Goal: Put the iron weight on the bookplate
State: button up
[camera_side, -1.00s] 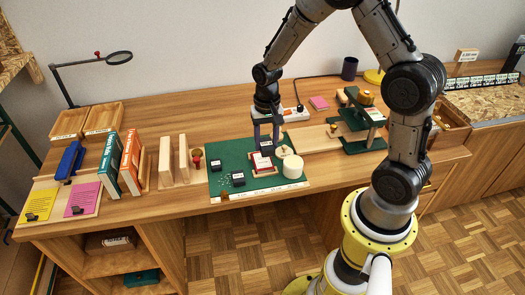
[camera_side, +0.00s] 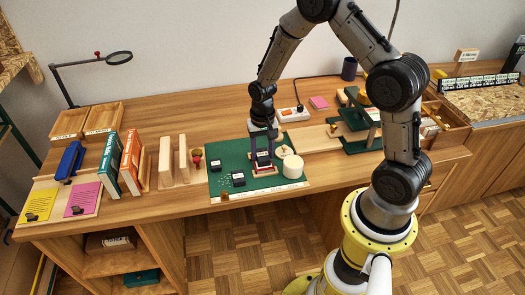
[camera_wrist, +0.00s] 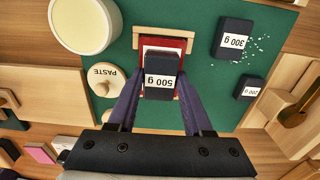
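A dark block weight labelled 500 g (camera_wrist: 162,80) sits between the fingers of my gripper (camera_wrist: 158,88) in the wrist view. The fingers appear closed against its sides. In the side view my gripper (camera_side: 263,160) points down at the bookplate (camera_side: 263,170) on the green mat (camera_side: 225,155). The weight is low over the bookplate; I cannot tell whether it touches.
Dark weights labelled 300 g (camera_wrist: 234,40) and 200 g (camera_wrist: 251,89) stand on the mat. A PASTE pot (camera_wrist: 103,83) and a cream round container (camera_side: 293,167) stand close by. Wooden blocks (camera_side: 166,160) and upright books (camera_side: 130,160) are left of the mat.

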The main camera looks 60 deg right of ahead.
aim_at(262, 154)
jog(key=o, duration=0.4)
notch_tip(262, 154, up, 12)
jog(key=s+a+r+n+t, duration=0.1)
jog(key=s+a+r+n, duration=0.15)
jog(key=r, duration=0.35)
jog(key=s+a+r+n+t, duration=0.1)
jog(key=s+a+r, duration=0.1)
jog(key=s+r, duration=0.25)
jog(key=s+a+r+n+t, duration=0.1)
jog(key=s, duration=0.3)
jog(key=s+a+r+n+t, duration=0.1)
jog(key=s+a+r+n, duration=0.1)
jog(key=s, duration=0.3)
jog(key=s+a+r+n+t, duration=0.1)
jog(key=s+n, duration=0.1)
jog(key=s, duration=0.2)
jog(key=shift+s+a+r+n+t, duration=0.2)
jog(key=shift+s+r+n+t, duration=0.1)
jog(key=shift+s+r, duration=0.1)
